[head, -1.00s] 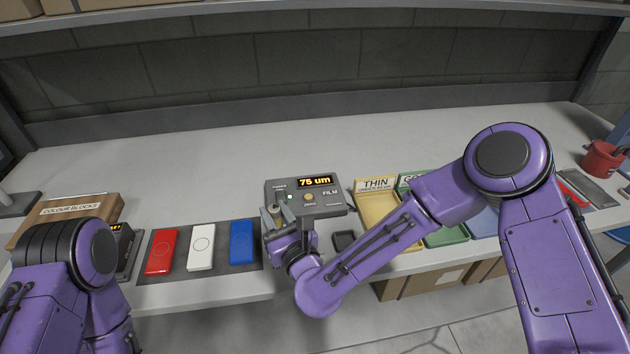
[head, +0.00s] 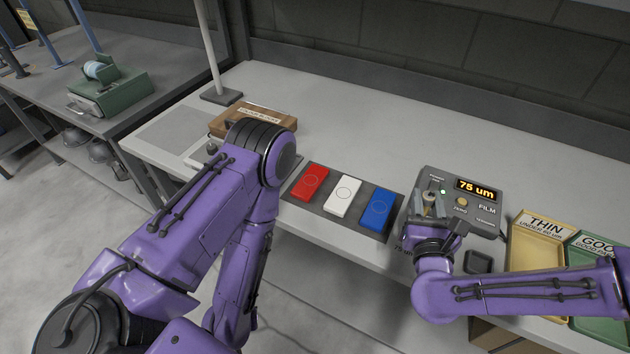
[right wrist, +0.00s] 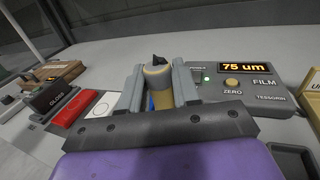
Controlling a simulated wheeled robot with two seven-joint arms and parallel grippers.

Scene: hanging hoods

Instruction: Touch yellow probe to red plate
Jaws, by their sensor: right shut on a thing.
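The red plate (head: 310,183) lies flat at the left end of a dark mat, beside a white plate (head: 343,197) and a blue plate (head: 377,210). In the right wrist view the red plate (right wrist: 72,108) is at the left. My right gripper (head: 429,204) is at the front left of the film gauge, to the right of the blue plate. It is shut on the yellow probe (right wrist: 158,84), which stands upright between the fingers, apart from the red plate. My left arm crosses the left of the head view; its gripper does not show.
The grey film gauge (head: 470,188) reads 75 um. A dark GLOSS device (right wrist: 55,97) is beside the red plate in the wrist view. A yellow THIN tray (head: 538,248) and a green tray (head: 600,262) are at the right. A brown colour-block box (head: 252,116) is behind my left arm.

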